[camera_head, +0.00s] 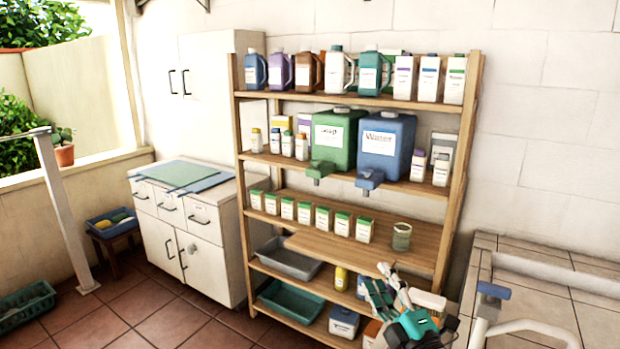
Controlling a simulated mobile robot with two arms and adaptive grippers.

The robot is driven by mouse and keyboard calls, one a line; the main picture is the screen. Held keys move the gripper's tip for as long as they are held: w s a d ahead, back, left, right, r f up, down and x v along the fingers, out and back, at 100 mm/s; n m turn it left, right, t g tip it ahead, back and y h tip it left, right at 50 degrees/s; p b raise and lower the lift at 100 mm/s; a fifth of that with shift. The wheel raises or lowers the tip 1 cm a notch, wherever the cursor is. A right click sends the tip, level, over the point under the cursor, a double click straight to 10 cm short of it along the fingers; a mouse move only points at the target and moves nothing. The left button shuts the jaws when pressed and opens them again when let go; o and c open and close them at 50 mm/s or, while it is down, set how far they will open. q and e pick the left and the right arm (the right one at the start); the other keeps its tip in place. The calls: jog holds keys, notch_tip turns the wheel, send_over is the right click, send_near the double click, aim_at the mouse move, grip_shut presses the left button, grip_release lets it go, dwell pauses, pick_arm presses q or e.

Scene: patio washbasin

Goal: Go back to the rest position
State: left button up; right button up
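My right gripper (379,279) shows at the lower middle right, in front of the lower shelves of the wooden rack (470,110). It has a teal body and pale grey fingers. The fingers look parted, with nothing visible held between them. It is below and apart from the jar (401,237) on the rack's middle board. My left gripper is not in view.
The rack holds bottles and boxes, a green dispenser (338,138), a blue dispenser (385,147) and a grey tray (289,258). A white cabinet (205,250) stands left. A tiled basin counter (570,300) with a tap is right.

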jog(key=s+d+f+m+g+h, duration=0.4)
jog(key=s+f+m, duration=0.3)
jog(key=f, duration=0.3)
jog(key=s+d+f+m+g+h, duration=0.35)
jog(key=s+f+m, duration=0.35)
jog(key=f, duration=0.3)
jog(key=s+f+m+g, duration=0.2)
jog(key=s+f+g, duration=0.2)
jog(key=s, duration=0.6)
jog(key=s+f+m+g, duration=0.2)
jog(key=s+f+g, duration=0.25)
jog(key=s, duration=0.55)
notch_tip(320, 180, down, 24)
jog(key=g, duration=0.1)
jog(key=s+d+f+g+b, duration=0.1)
jog(key=s+d+f, duration=0.1)
jog(key=s+f, duration=1.5)
jog(key=shift+s+f+n+g, duration=0.3)
jog(key=shift+s+f+g, duration=0.1)
jog(key=shift+f, duration=0.35)
